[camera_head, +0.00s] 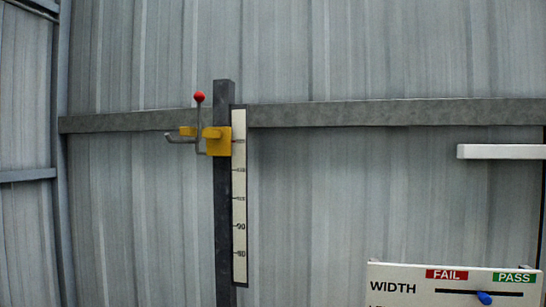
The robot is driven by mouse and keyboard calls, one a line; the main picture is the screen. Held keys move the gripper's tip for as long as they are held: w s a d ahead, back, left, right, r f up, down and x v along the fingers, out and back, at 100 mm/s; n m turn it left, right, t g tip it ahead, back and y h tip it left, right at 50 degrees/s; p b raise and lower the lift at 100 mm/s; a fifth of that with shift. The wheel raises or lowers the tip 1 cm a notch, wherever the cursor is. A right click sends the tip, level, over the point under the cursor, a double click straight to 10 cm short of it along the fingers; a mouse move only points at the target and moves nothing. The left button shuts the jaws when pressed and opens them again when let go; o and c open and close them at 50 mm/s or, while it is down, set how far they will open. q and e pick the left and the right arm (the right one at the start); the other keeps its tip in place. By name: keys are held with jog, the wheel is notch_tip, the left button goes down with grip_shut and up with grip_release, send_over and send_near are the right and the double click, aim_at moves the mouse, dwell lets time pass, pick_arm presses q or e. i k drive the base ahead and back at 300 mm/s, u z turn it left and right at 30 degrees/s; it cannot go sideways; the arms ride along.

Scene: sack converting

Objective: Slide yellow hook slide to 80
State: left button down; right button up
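The yellow hook slide (218,141) sits on the dark upright post (223,210), near the post's top. It carries a grey hook (180,139) pointing left and a thin lever with a red ball knob (199,97). A white scale strip (239,200) runs down the post's right side. Its lowest two marks look like 90 and, below that, 80; the upper labels are too small to read surely. The slide is level with the topmost visible mark, well above the 80 mark. Neither gripper is in view.
A grey horizontal rail (390,113) crosses the corrugated metal wall behind the post. A white bar (500,151) juts in at the right. A white WIDTH board (400,273) with FAIL and PASS labels and a blue slider (484,297) stands at lower right. Space left of the post looks clear.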

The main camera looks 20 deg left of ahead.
aim_at(220, 141)
jog(key=u, duration=1.25)
jog(key=k, duration=0.5)
jog(key=u, duration=1.3)
jog(key=i, duration=1.7)
jog(key=z, duration=0.5)
